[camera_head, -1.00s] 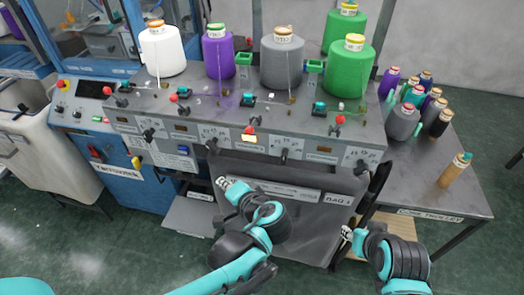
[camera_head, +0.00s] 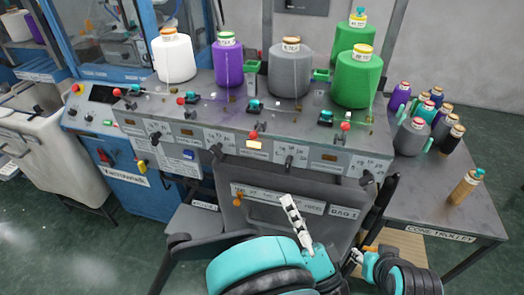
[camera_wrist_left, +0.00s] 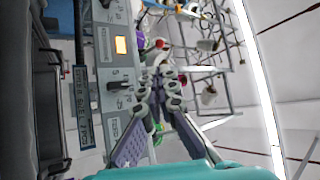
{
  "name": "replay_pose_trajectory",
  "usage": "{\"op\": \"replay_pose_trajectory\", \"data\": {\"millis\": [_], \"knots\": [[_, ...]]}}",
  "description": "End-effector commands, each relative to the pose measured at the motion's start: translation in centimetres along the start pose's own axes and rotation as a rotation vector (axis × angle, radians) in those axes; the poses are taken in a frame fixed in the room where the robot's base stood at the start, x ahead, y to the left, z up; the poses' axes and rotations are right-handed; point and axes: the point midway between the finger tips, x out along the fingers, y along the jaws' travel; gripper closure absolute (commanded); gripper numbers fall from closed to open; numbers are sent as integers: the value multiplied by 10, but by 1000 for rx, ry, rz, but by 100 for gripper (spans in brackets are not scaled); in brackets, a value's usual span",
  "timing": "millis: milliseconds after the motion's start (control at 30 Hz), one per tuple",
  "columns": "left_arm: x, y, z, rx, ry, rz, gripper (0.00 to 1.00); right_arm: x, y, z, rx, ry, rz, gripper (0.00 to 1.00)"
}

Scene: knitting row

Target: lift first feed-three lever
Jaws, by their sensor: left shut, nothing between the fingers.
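I cannot read which is feed three. My left gripper (camera_head: 289,199) is shut and empty, below and in front of the panel, apart from the levers.
White, purple, grey and green yarn cones (camera_head: 359,77) stand on the machine top, with red-knobbed levers (camera_head: 253,136) before them. The cone trolley (camera_head: 405,190) with several small cones stands at the right.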

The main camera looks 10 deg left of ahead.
Motion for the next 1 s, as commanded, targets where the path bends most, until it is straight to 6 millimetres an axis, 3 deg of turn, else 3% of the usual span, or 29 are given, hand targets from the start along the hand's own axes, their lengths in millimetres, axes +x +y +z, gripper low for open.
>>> {"op": "replay_pose_trajectory", "data": {"millis": [267,700,1000], "knots": [[16,0,0,3,-3,0,100,-1,0,-1,0,0,0,60],[105,0,2,5,-5,0,100,-1,0,-1,0,0,0,60],[138,1,1,2,-1,1,100,1,0,1,0,0,0,60]]}}
